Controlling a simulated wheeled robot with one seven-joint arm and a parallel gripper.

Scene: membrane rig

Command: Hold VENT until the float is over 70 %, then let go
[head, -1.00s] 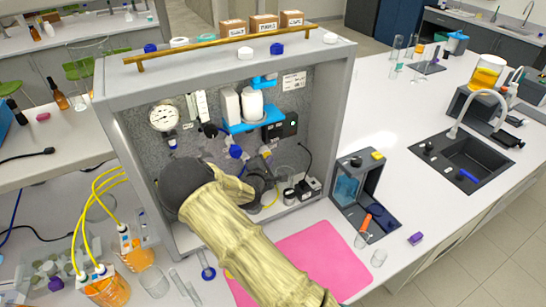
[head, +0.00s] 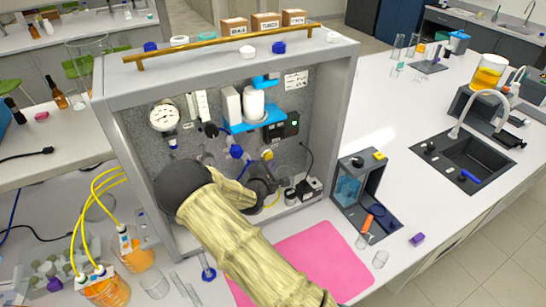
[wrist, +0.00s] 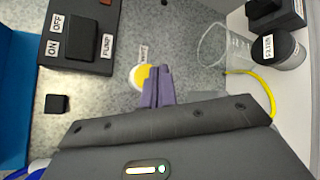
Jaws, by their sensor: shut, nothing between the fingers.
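The VENT button (wrist: 138,78) is a round yellow cap on the grey back panel, with a small label beside it. In the head view the yellow cap (head: 267,155) shows just above my gripper. My gripper's purple fingertips (wrist: 158,85) are together and empty. They overlap the right part of the button in the wrist view; I cannot tell whether they touch or press it. In the head view my gripper (head: 266,176) is inside the rig, partly hidden by my arm. A narrow white scale (head: 201,104) stands beside the round dial; no float level is readable.
A black PUMP switch box (wrist: 85,35) is beside the button. A clear beaker (wrist: 217,45), a dark-capped jar (wrist: 278,50) and a yellow tube (wrist: 258,88) stand close by. The rig's grey side wall (head: 338,125) bounds the right. A pink mat (head: 312,262) lies in front.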

